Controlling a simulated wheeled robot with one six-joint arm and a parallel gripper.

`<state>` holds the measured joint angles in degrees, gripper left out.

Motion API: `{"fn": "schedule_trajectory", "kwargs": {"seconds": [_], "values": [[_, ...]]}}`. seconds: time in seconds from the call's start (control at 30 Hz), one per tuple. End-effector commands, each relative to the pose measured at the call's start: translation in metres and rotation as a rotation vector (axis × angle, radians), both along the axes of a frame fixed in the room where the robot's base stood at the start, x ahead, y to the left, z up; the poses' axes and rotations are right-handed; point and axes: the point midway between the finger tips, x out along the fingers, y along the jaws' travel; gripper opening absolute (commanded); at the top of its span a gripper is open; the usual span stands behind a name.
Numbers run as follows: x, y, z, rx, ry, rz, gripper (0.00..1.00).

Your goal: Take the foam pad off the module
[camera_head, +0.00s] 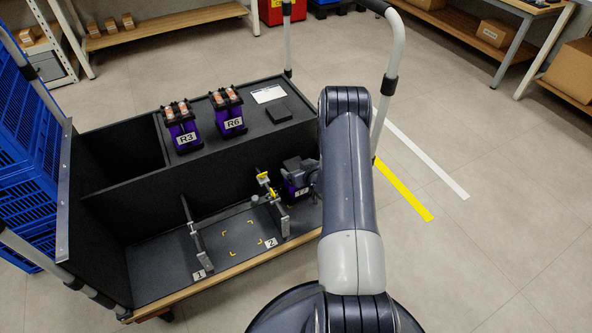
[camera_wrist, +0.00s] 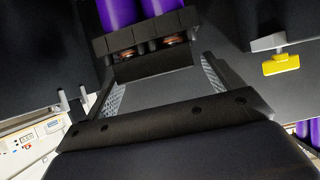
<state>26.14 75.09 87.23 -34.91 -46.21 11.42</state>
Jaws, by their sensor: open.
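The module (camera_head: 299,192), purple with a white label, stands at the right end of the trolley's lower bay, partly hidden by my arm. In the wrist view its purple body and black terminal block (camera_wrist: 150,40) with copper contacts show at the top. A flat dark grey surface (camera_wrist: 160,92) lies between my fingers, just below the terminal block; it looks like the foam pad, but dark tones make this unsure. My gripper (camera_wrist: 162,88) is open, one textured finger on each side of that surface. I cannot tell whether the fingers touch it. In the head view my gripper (camera_head: 303,172) is at the module.
Modules R3 (camera_head: 182,127) and R6 (camera_head: 227,112) stand on the upper deck, beside a white sheet (camera_head: 267,94) and a flat black block (camera_head: 279,114). A yellow-handled clamp (camera_head: 264,181) stands left of the module. Slot 2's marked floor (camera_head: 240,237) is empty. The upper-left bay is empty.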

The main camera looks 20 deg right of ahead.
Motion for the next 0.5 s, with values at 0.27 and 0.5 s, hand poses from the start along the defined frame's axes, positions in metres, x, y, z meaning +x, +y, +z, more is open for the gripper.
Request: {"fn": "schedule_trajectory", "kwargs": {"seconds": [0.27, 0.5], "values": [[0.0051, 0.0002, -0.0025, 0.000, 0.000, 0.000, 0.87], [0.0050, 0.0002, -0.0023, 0.000, 0.000, 0.000, 0.70]]}}
